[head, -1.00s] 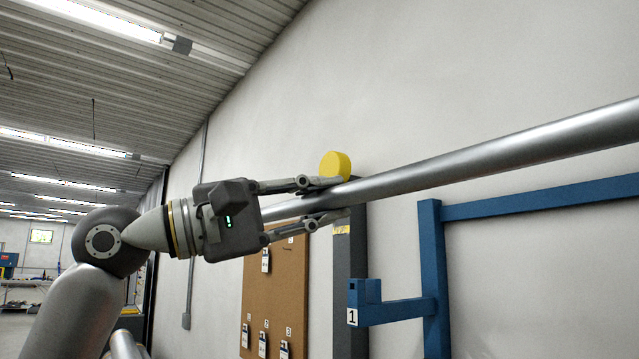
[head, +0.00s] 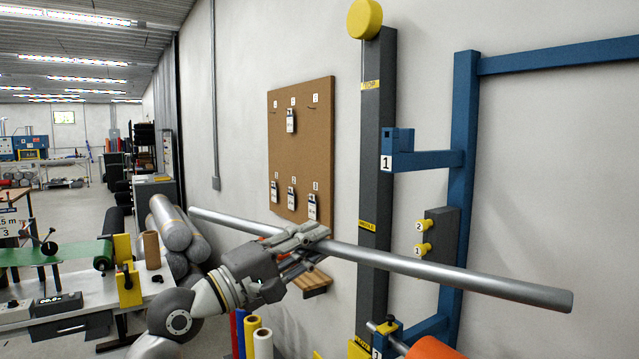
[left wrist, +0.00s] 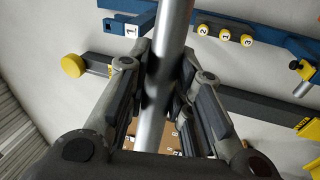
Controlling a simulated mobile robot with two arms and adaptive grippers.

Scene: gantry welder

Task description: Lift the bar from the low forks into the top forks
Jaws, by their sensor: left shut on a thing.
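My left gripper (head: 312,243) is shut on the long grey metal bar (head: 440,267), left of its middle in the head view. The bar is in the air and slopes down to the picture's right. The top fork (head: 408,161), blue and tagged 1, shows above the bar, apart from it. A low blue fork (head: 384,333), also tagged 1, shows below the bar, partly cut off. In the left wrist view the bar (left wrist: 174,30) runs between the fingers, and a blue fork tagged 1 (left wrist: 130,26) lies to its left. My right gripper is not in view.
A dark post (head: 377,130) with a yellow cap stands behind the bar. A blue frame (head: 465,130) and a dark block with yellow knobs (head: 440,235) are on the right. A pegboard (head: 300,150) hangs on the wall. An orange object (head: 432,349) shows at the bottom.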

